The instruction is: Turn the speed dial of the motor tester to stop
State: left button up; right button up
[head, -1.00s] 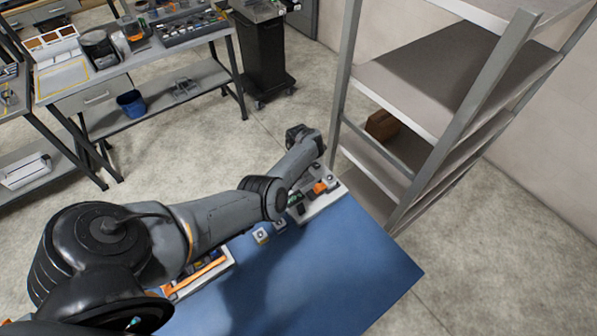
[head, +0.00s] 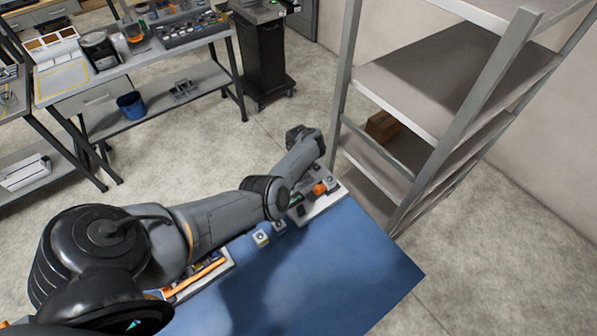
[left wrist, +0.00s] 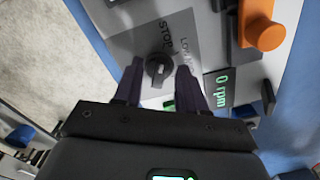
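The motor tester (head: 322,205) is a pale panel at the far end of the blue table, partly hidden by my left arm. In the left wrist view its dark round speed dial (left wrist: 158,69) sits on a grey plate with the words STOP and LOW by it. The tester's display (left wrist: 219,89) reads "0 rpm" in green. My left gripper (left wrist: 158,72) has its fingers apart, one on each side of the dial. I cannot tell whether they touch it. The head view hides the left gripper's fingers behind the arm. My right gripper is not in view.
A metal shelf (head: 440,110) stands close behind. The table's right part is clear.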

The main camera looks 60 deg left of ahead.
pick_arm(q)
notch_tip(320, 180, up, 11)
jog(key=p, duration=0.3)
dwell(0.5)
jog(key=shift+f, duration=0.15)
